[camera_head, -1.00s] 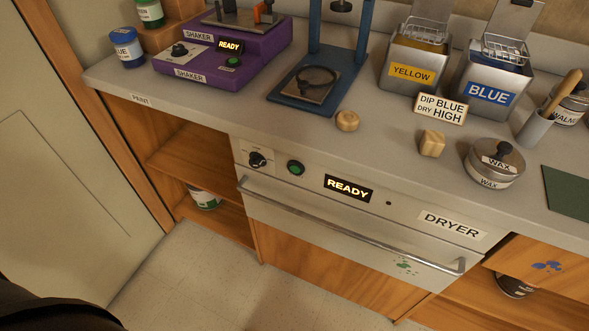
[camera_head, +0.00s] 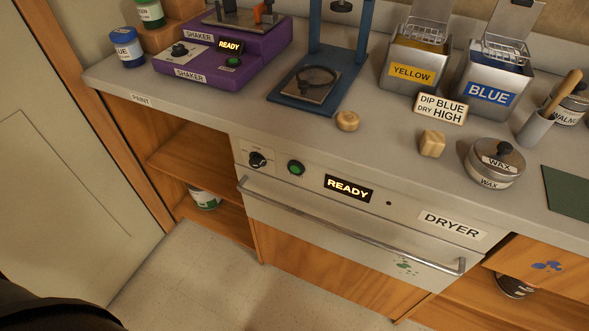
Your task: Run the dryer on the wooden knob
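The dryer (camera_head: 300,212) is a metal drawer unit under the counter, with a long bar handle (camera_head: 345,226). Its drawer looks shut. Its display (camera_head: 348,188) reads READY. A black dial (camera_head: 257,160) and a green button (camera_head: 296,168) are left of the display. Two pale wooden pieces rest on the counter: a rounded knob (camera_head: 347,121) and a faceted, blocky one (camera_head: 432,144). A sign (camera_head: 441,108) reads DIP BLUE, DRY HIGH. Neither gripper shows; a dark shape at the lower left corner is unclear.
A purple shaker (camera_head: 215,60), a blue press stand (camera_head: 310,92), a YELLOW tank (camera_head: 412,68) and a BLUE tank (camera_head: 490,90) stand along the back. A wax tin (camera_head: 493,165) and a brush cup (camera_head: 535,128) are at right. The floor before the dryer is clear.

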